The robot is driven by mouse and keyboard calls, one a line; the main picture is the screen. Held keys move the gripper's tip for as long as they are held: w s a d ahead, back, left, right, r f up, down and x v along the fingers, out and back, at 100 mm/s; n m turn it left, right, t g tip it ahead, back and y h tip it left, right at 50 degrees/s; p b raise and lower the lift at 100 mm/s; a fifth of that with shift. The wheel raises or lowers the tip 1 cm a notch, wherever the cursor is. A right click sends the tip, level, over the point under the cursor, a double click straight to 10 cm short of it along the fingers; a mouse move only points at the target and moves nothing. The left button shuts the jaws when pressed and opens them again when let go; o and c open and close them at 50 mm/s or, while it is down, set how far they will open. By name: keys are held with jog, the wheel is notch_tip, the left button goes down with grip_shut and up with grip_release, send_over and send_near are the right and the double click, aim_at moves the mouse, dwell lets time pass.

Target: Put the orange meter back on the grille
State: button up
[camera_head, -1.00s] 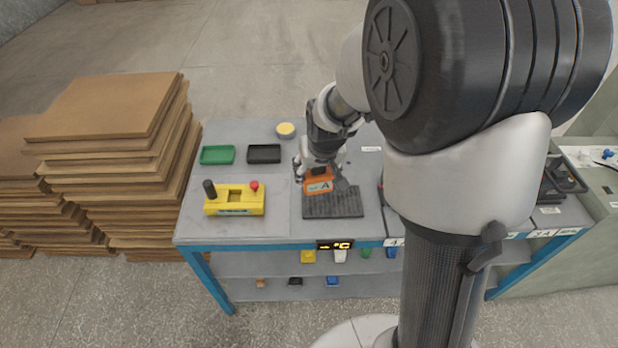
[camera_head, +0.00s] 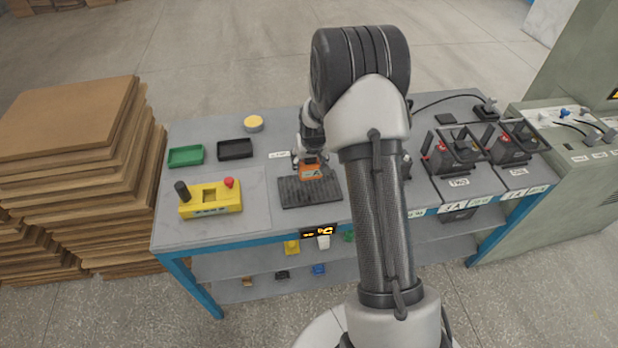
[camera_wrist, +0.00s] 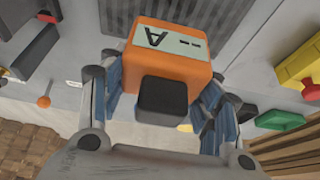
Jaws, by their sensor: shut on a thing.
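The orange meter (camera_head: 311,171) is between the fingers of my gripper (camera_head: 309,160), at the back edge of the dark ribbed grille (camera_head: 309,189) on the table. In the wrist view the meter (camera_wrist: 185,62) shows its orange case, a pale display with an "A", and a black block on its near end. My gripper (camera_wrist: 165,88) is shut on it, with blue finger pads at both sides. The grille (camera_wrist: 168,10) appears behind the meter in the wrist view. I cannot tell whether the meter touches the grille.
A yellow box (camera_head: 211,201) with a red button stands left of the grille. A green tray (camera_head: 186,156), a black tray (camera_head: 235,149) and a yellow round tub (camera_head: 253,123) are farther back. Black battery units (camera_head: 455,152) stand on the right. Cardboard sheets (camera_head: 65,120) are stacked beside the table.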

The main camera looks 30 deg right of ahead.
jog(key=shift+f+b, duration=0.7)
jog(key=shift+f, duration=2.45)
jog(key=shift+f, duration=0.2)
jog(key=o, duration=1.3)
